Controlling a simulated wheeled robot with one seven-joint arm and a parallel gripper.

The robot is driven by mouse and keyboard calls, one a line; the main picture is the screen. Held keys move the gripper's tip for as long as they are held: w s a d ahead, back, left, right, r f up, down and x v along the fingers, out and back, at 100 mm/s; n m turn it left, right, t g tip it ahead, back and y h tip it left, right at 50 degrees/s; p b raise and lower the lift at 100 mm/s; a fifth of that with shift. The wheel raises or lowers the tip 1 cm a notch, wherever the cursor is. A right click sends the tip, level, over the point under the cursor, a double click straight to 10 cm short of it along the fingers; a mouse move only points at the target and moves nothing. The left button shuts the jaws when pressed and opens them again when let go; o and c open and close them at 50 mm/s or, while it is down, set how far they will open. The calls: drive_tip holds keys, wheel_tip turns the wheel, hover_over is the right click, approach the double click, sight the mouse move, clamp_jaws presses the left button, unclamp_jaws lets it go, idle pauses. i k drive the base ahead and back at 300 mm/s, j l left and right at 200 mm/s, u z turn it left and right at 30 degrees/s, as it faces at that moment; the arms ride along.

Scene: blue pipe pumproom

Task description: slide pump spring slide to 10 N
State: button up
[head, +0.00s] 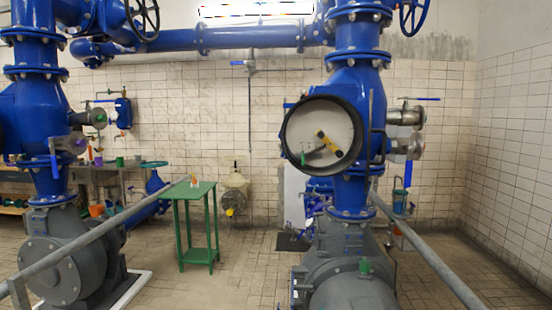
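My gripper is not in view. No force scale or 10 N mark is readable, and I cannot tell for sure which part is the pump spring slide. A large round white dial with a thick black rim (312,120) sits in front of the right blue pipe column. A yellow and black piece (330,143) lies slanted across its face, with a small green part (305,160) to its left. The left pump (55,265) stands at the lower left.
A green table (195,190) with a small orange item on it stands left of centre. Grey rails (430,255) run slanted at both sides. Blue pipes (250,39) cross above. A workbench (100,168) stands at the back left. Tiled floor is open between table and right pump.

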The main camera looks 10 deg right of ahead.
sight(303, 158)
drive_tip(key=i+j, duration=0.1)
drive_tip(key=j, duration=0.35)
drive_tip(key=i+j+z, duration=0.1)
drive_tip(key=j, duration=0.35)
drive_tip(key=i+j, duration=0.15)
drive_tip(key=j, duration=0.35)
drive_tip(key=j+z, duration=0.1)
drive_tip(key=j, duration=0.35)
drive_tip(key=i+j, duration=0.15)
drive_tip(key=j, duration=0.3)
drive_tip(key=i+j+z, duration=0.1)
drive_tip(key=i+j, duration=0.2)
drive_tip(key=i+j+z, duration=0.1)
drive_tip(key=i+j, duration=0.2)
drive_tip(key=j, duration=0.25)
